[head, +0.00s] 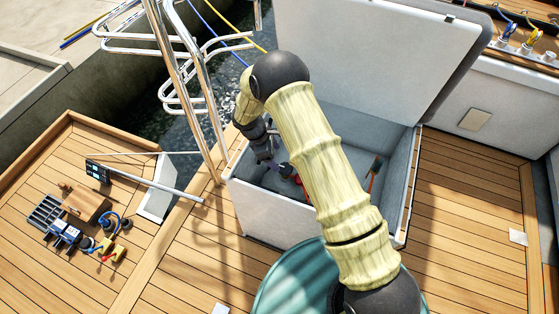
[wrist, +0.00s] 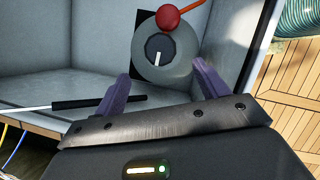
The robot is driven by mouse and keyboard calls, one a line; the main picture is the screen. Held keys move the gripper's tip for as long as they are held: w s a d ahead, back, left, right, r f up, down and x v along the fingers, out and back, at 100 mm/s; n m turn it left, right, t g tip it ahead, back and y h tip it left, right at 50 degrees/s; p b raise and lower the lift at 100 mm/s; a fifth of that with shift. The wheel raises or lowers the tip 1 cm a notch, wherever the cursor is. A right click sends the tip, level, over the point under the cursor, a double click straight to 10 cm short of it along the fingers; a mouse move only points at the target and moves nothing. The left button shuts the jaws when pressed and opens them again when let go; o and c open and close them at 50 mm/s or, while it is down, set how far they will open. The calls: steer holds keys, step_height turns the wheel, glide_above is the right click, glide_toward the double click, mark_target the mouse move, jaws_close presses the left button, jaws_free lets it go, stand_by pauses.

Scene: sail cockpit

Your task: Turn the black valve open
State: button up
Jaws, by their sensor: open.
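The black valve (wrist: 160,48) is a round black knob with a white line on it. It sits at the centre of a grey disc (wrist: 176,67) on a dark square plate, inside the open locker. A red ball (wrist: 168,18) on an orange-red rod overlaps the disc's upper edge. My gripper (wrist: 165,76) is open, with its two purple fingers apart. They point toward the disc from below in the wrist view, with nothing between them. In the head view my gripper (head: 276,165) is inside the locker, and my arm hides part of the interior; I cannot make out the knob there.
The locker (head: 262,213) has pale walls and a raised lid (head: 375,50). A black-handled rod (wrist: 85,104) lies inside it. A red-handled tool (head: 373,172) stands at its right side. A teal round object (head: 290,285) is in front. Rails (head: 180,70) rise at left.

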steer(key=v, duration=1)
steer(key=shift+p, duration=0.35)
steer(key=shift+a+r, duration=0.1)
steer(key=shift+a, duration=0.05)
steer(key=s+d+r+m+y, duration=0.1)
steer(key=s+d+r+m, duration=0.2)
steer(key=d+r+m, duration=0.3)
steer(key=s+d+r+m+y, duration=0.25)
steer(key=d+r, duration=0.25)
steer(key=d, duration=0.3)
steer(key=s+d+r+m+t, duration=0.1)
steer(key=s+d+r+m, duration=0.2)
steer(key=s+d+m, duration=0.25)
steer(key=s+d+r+m+t, duration=0.1)
steer(key=s+d+r+m, duration=0.3)
steer(key=s, duration=0.3)
steer(key=w+d+p+v, duration=0.1)
steer(key=w+p+v, duration=0.2)
steer(key=p+v, duration=1.2)
steer(key=shift+d+r+m+y+p, duration=0.15)
steer(key=shift+r+m+y+p, duration=0.25)
steer(key=shift+p, duration=0.7)
steer(key=shift+r, duration=0.15)
